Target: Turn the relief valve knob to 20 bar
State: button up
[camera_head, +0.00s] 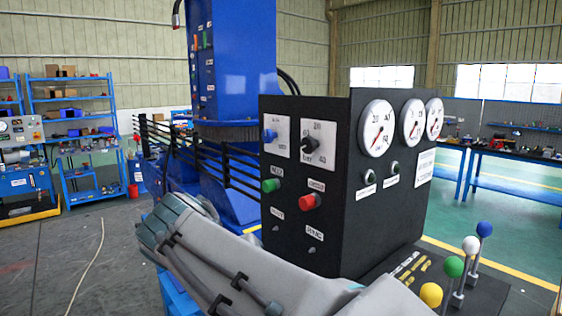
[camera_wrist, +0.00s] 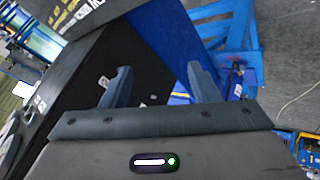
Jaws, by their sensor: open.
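The black control box (camera_head: 375,215) stands in the middle of the head view. Its front carries a black knob (camera_head: 310,145) on a white dial plate with a scale; the pointer reading is too small to tell. A blue knob (camera_head: 269,135) on a second white plate is to its left. Which one is the relief valve knob I cannot read. My gripper (camera_wrist: 161,84) shows in the wrist view with its two fingers apart and nothing between them. The dark box side (camera_wrist: 80,75) lies behind and left of the fingers. The head view does not show my fingers.
Below the knobs are a green button (camera_head: 270,185) and a red button (camera_head: 311,201). Round gauges (camera_head: 376,128) are on the box's right face. Levers with coloured balls (camera_head: 454,267) stand at lower right. A blue column (camera_head: 235,60) rises behind.

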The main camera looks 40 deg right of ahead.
jog(key=w+d+r+m+h+b, duration=0.35)
jog(key=w+r+m+h, duration=0.2)
jog(key=r, duration=0.45)
jog(key=m+g+h+b, duration=0.1)
jog(key=m+g+h, duration=0.1)
jog(key=m+h, duration=0.45)
send_near(306, 147)
jog(key=shift+m+y, duration=0.5)
jog(key=shift+y, duration=0.1)
jog(key=d+p, duration=0.1)
jog(key=d, duration=0.2)
jog(key=d+p, duration=0.1)
jog(key=d, duration=0.2)
jog(key=d+r+p, duration=0.1)
jog(key=d+p, duration=0.1)
jog(key=d, duration=0.1)
jog(key=shift+w+r, duration=0.1)
jog(key=shift+w, duration=0.25)
jog(key=c, duration=1)
